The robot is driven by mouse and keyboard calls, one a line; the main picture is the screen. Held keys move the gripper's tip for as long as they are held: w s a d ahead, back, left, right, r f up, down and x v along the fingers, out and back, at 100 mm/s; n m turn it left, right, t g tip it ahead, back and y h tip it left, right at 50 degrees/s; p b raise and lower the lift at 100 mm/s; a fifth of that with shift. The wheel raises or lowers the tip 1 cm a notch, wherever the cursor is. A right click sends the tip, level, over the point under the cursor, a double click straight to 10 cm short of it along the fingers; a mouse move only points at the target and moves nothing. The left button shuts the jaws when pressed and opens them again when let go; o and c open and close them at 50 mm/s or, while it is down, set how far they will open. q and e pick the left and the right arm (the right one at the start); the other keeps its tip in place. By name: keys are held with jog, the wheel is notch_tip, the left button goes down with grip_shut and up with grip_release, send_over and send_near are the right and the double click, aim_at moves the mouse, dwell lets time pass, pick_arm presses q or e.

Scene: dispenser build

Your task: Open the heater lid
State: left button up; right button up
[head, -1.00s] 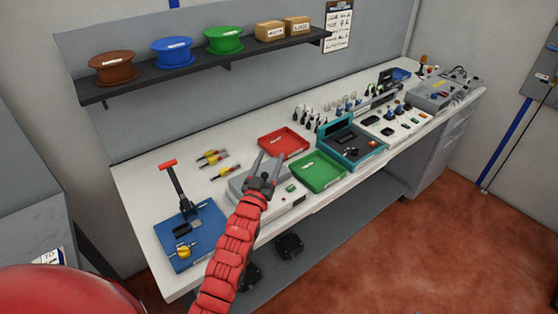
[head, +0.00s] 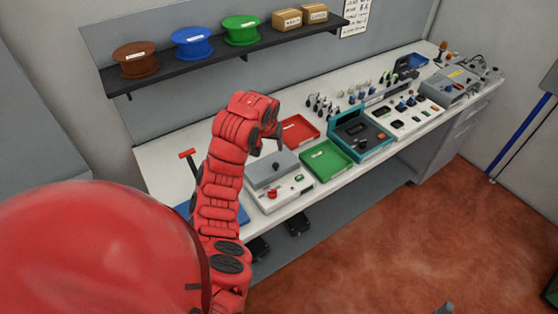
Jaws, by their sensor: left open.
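The heater (head: 287,197) is a pale box at the front of the bench, with a grey lid (head: 268,171) on top and a red knob on its front. The lid looks shut and flat, with a small dark handle on it. My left gripper (head: 266,147) hangs over the lid's back edge, its fingers pointing down. It is open and seems to hold nothing; my red arm partly hides it. Whether it touches the lid cannot be told. A small grey tip at the bottom edge may be my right gripper (head: 447,308).
A red tray (head: 298,131) lies behind the heater and a green tray (head: 326,161) to its right. A teal device (head: 361,139) stands beyond. A shelf (head: 235,54) with spools runs above.

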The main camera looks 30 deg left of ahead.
pick_arm(q)
jog(key=shift+x, duration=1.25)
jog(key=b, duration=1)
send_over(276, 165)
jog(key=s+d, duration=0.1)
jog(key=s, duration=0.2)
notch_tip(276, 165, down, 9)
jog(key=p+x, duration=0.2)
jog(key=x, duration=0.1)
jog(key=shift+w+a+f, duration=0.1)
jog(key=shift+w+f, duration=0.1)
jog(key=shift+w, duration=0.2)
jog(key=shift+p+x, duration=0.4)
jog(key=shift+x, duration=0.4)
grip_shut()
